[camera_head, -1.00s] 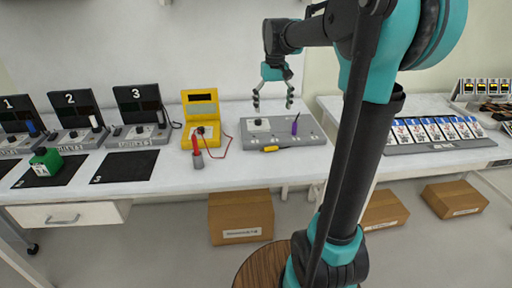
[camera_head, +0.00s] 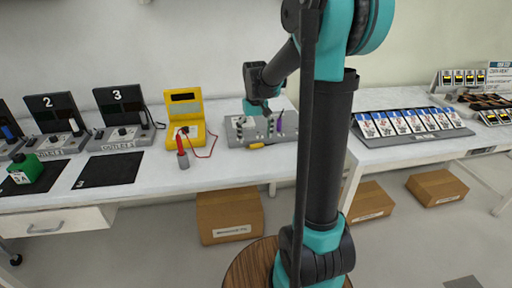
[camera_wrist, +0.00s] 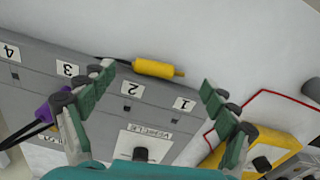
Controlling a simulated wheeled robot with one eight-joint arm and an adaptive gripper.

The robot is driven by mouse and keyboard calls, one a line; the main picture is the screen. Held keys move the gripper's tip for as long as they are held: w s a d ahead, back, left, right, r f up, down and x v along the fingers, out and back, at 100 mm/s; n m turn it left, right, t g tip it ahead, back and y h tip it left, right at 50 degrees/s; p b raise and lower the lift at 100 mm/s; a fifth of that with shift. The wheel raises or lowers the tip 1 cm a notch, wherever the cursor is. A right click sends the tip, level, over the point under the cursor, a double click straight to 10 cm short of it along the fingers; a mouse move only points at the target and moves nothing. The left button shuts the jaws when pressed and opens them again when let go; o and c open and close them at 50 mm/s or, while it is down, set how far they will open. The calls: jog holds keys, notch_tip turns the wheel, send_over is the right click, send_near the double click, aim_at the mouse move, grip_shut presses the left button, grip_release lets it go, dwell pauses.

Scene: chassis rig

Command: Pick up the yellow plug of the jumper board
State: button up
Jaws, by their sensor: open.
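The yellow plug (camera_wrist: 158,69) lies on the white table just beyond the edge of the grey jumper board (camera_wrist: 20,95), near the board's label 2, in the wrist view. In the head view the yellow plug (camera_head: 257,145) shows at the board's front edge. My gripper (camera_wrist: 155,92) is open and empty. In the wrist view its two fingers sit on either side of the plug, apart from it. In the head view my gripper (camera_head: 261,126) is over the jumper board (camera_head: 236,139). A purple plug (camera_wrist: 44,112) stands on the board beside the left finger.
A yellow meter (camera_head: 184,98) with a red probe (camera_head: 181,145) and red lead stands left of the board. The wrist view shows the yellow meter (camera_wrist: 280,146) near the right finger. Numbered stations (camera_head: 122,138) stand farther left. Bare table lies in front of the plug.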

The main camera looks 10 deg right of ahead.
aim_at(255, 146)
jog(key=shift+a+f, duration=0.1)
jog(key=shift+f, duration=1.6)
jog(key=c, duration=1.1)
notch_tip(255, 146, up, 20)
jog(key=shift+r, duration=0.1)
